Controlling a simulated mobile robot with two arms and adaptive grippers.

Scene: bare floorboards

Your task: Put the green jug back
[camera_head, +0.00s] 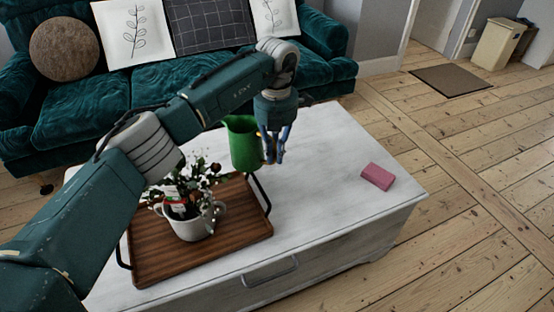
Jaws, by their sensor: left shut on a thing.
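The green jug (244,146) is in the middle of the head view, over the white coffee table (330,160) near the back corner of the wooden tray. My left gripper (273,158) points down at the jug's right side and is shut on it, likely at the handle, which the fingers hide. My left arm passes above the jug and the tray. The jug looks upright. I cannot tell whether its base touches the tray or table. My right gripper is not in view.
A brown tray (165,256) with black handles holds a white pot (192,226) of flowers. A pink block (378,176) lies on the table's right side. The table between jug and block is clear. A teal sofa (90,105) stands behind.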

